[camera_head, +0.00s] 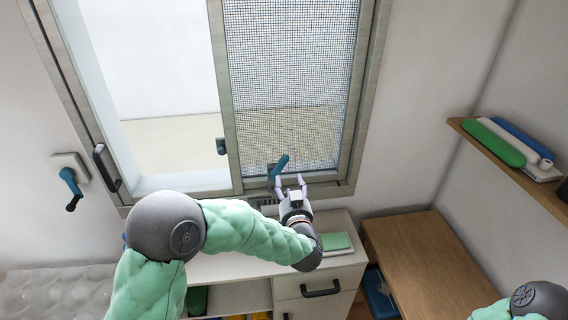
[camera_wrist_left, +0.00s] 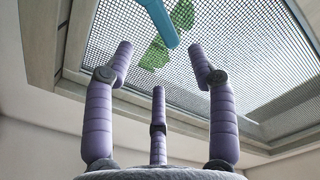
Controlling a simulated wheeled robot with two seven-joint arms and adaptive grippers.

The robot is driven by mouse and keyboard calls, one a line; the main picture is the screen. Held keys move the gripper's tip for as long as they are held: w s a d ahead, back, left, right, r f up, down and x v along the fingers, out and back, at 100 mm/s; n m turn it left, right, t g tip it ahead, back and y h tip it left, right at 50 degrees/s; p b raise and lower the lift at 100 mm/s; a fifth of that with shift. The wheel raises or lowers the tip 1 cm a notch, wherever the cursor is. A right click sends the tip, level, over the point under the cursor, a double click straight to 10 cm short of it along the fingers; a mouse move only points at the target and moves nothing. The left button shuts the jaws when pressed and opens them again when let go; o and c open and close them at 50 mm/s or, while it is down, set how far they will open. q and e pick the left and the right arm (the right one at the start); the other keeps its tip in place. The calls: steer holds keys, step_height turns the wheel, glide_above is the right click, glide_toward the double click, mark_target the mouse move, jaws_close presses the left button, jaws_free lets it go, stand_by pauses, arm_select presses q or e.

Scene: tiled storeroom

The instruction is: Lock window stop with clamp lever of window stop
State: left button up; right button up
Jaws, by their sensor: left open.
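The window stop (camera_head: 271,171) is a small dark part on the lower window frame, below the mesh panel. Its clamp lever (camera_head: 279,165) is blue and slants up to the right in the head view. My left gripper (camera_head: 290,183) is open and empty, just below and right of the lever, with its fingers pointing up at the frame. In the left wrist view the blue lever (camera_wrist_left: 158,20) lies ahead of the spread purple fingers (camera_wrist_left: 160,75), apart from them. The stop's body is not clear there. My right gripper is out of view; only part of my right arm shows.
A white cabinet (camera_head: 237,265) stands under the window with a green book (camera_head: 337,243) on top. A wooden desk (camera_head: 425,255) is at right, below a shelf (camera_head: 515,172) with several items. The window's left part (camera_head: 160,85) is open.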

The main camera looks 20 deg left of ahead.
mark_target(285, 165)
arm_select(q)
steer(key=b+x, duration=0.1)
steer(key=x, duration=0.9)
steer(key=shift+w+a+r, duration=0.1)
steer(key=shift+w+a, duration=0.1)
steer(key=shift+w, duration=0.1)
jaws_close()
